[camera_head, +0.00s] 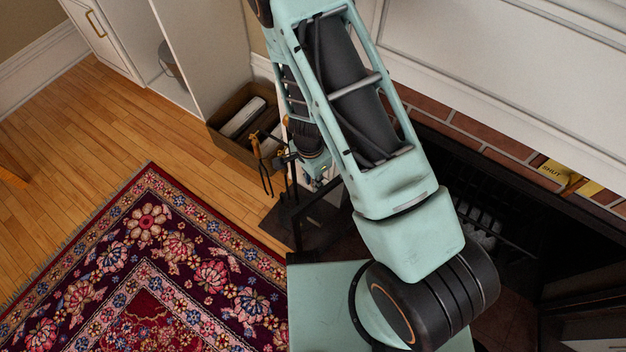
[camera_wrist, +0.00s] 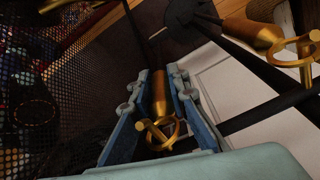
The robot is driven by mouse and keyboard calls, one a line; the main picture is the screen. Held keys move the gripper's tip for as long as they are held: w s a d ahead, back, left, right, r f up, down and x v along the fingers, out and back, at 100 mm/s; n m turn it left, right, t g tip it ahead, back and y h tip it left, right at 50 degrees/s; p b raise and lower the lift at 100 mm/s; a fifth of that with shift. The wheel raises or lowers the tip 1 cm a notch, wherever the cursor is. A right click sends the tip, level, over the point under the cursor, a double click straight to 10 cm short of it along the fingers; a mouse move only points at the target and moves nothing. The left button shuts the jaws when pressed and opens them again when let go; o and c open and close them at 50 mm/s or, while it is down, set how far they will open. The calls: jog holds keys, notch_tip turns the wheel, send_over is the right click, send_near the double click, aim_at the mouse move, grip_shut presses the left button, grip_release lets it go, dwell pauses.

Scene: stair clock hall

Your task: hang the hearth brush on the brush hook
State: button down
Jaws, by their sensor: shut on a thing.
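In the wrist view my gripper (camera_wrist: 159,82) is shut on a brass handle (camera_wrist: 160,96), seemingly the hearth brush's. The handle ends in a brass ring (camera_wrist: 176,139) close to the palm. A short brass peg with a round end (camera_wrist: 142,125), probably the brush hook, overlaps the ring; I cannot tell whether it passes through. The bristle end is not clearly visible. In the head view my gripper (camera_head: 318,174) is small and partly covered by my arm, beside the dark hearth tool stand (camera_head: 297,222).
A second brass-handled tool (camera_wrist: 252,35) and a brass ring (camera_wrist: 299,51) are at the right. Dark mesh (camera_wrist: 60,100) fills the left of the wrist view. A log box (camera_head: 222,143) stands behind the tools. The fireplace is at right; the patterned rug (camera_head: 150,260) is clear.

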jog(key=shift+w+d, duration=0.1)
jog(key=c, duration=1.8)
grip_release()
jog(key=shift+o, duration=0.2)
jog(key=shift+w+r, duration=0.1)
jog(key=shift+w, duration=0.05)
jog(key=shift+w+r, duration=0.15)
jog(key=shift+r, duration=0.35)
jog(key=r, duration=0.7)
jog(key=s+r, duration=0.1)
jog(key=r, duration=0.2)
jog(key=shift+a+r, duration=0.2)
jog(key=shift+a, duration=0.05)
jog(key=shift+s+r, duration=0.1)
jog(key=shift+r, duration=0.15)
jog(key=shift+s+a, duration=0.1)
jog(key=shift+s, duration=0.05)
